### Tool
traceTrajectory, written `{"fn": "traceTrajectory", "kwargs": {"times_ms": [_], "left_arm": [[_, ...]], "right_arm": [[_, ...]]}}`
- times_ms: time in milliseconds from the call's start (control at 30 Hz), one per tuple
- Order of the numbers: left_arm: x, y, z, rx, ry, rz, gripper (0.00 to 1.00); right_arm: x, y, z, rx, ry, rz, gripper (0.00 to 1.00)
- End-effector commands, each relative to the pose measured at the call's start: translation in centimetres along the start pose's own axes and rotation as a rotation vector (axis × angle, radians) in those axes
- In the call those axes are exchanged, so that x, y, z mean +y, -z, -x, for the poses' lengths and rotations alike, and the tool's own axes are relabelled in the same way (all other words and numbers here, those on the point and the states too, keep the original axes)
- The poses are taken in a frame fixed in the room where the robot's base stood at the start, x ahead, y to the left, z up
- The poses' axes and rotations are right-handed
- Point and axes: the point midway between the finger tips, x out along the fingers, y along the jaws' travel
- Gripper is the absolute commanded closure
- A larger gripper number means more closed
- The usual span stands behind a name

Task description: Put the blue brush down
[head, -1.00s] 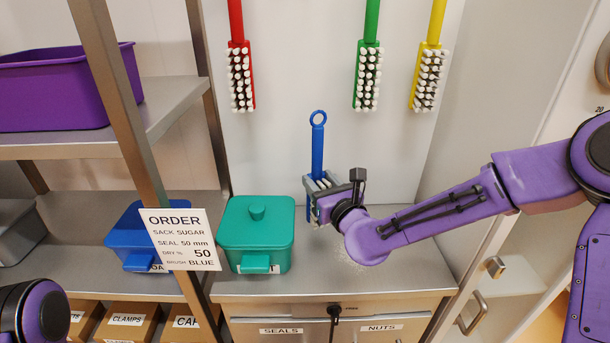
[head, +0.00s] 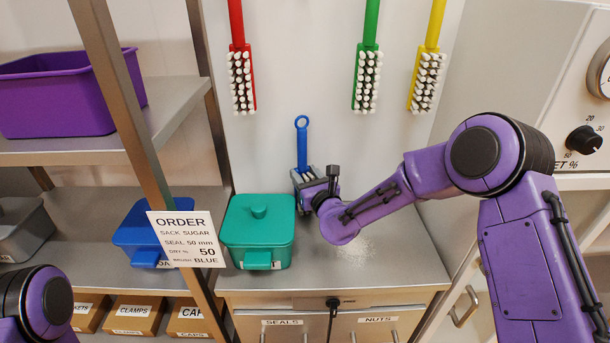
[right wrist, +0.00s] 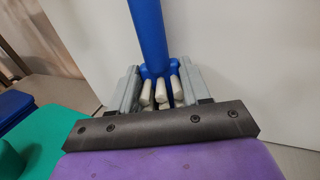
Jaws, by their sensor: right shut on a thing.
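The blue brush (head: 302,148) stands upright, ring end up, near the back wall just right of the teal lidded box. My right gripper (head: 306,178) is shut on its bristled head. In the right wrist view the brush's blue handle (right wrist: 150,38) rises between the two grey fingers, with white bristles showing between them. The brush's lower end is hidden behind my gripper, so I cannot tell whether it touches the counter (head: 400,262). My left gripper is not in view.
The teal box (head: 258,232) is close on the left. White powder (head: 356,250) lies on the counter. Red (head: 241,80), green (head: 367,80) and yellow (head: 427,80) brushes hang on the wall above. The counter's right part is clear.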

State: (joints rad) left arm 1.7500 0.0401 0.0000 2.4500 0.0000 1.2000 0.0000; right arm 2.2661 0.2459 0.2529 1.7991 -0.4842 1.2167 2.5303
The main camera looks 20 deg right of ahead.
Motion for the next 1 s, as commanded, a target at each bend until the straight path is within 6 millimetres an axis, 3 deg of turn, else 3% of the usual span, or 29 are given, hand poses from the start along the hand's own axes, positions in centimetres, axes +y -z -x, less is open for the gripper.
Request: {"fn": "traceTrajectory", "kwargs": {"times_ms": [400,467,800,1000], "left_arm": [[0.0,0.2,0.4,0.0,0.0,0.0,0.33],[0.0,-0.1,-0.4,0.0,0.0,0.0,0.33],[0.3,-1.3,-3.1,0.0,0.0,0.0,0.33],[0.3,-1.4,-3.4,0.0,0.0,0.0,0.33]], "right_arm": [[0.1,-0.5,0.1,0.0,-0.001,0.001,0.43],[-0.1,0.0,1.1,0.001,0.001,-0.003,0.43],[0.0,0.0,9.5,0.0,0.0,-0.005,0.43],[0.0,-0.2,11.9,0.0,-0.001,-0.001,0.43]]}}
